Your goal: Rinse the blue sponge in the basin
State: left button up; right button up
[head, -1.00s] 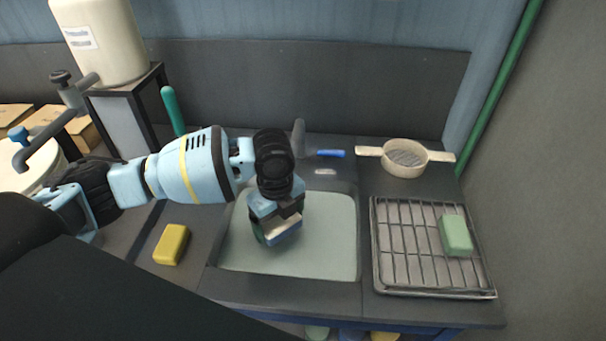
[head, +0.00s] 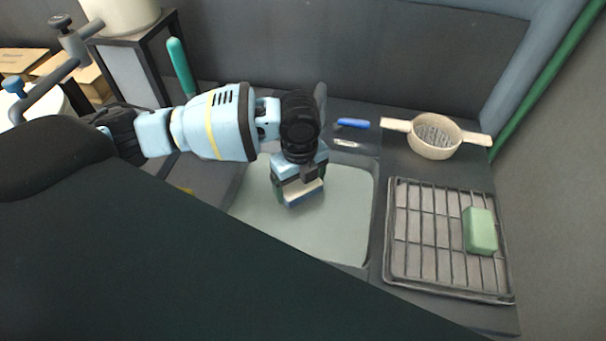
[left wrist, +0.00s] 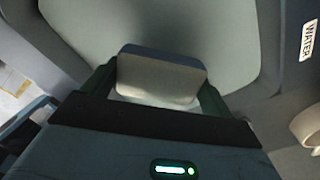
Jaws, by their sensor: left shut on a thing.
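The blue sponge (head: 303,191), a block with a pale layer and a blue layer, is held in my left gripper (head: 300,194). The gripper points down over the basin (head: 343,225), near its back left part. The basin is a pale rectangular sink. In the left wrist view the sponge (left wrist: 160,78) sits between the two dark green fingers, with the pale basin (left wrist: 235,45) behind it. I cannot tell whether the sponge touches the basin floor. My right gripper is not in view.
Right of the basin stands a wire rack (head: 425,240) with a green sponge (head: 480,231). A strainer (head: 434,137) and a blue-handled tool (head: 352,123) lie behind. A yellow object (head: 187,190) at left is mostly hidden by my dark arm.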

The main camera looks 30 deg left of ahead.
pick_arm(q)
notch_tip(320, 180, down, 3)
jog(key=shift+r+b, duration=0.1)
jog(key=shift+b, duration=0.55)
jog(key=shift+f+b, duration=1.1)
jog(key=shift+f, duration=3.6)
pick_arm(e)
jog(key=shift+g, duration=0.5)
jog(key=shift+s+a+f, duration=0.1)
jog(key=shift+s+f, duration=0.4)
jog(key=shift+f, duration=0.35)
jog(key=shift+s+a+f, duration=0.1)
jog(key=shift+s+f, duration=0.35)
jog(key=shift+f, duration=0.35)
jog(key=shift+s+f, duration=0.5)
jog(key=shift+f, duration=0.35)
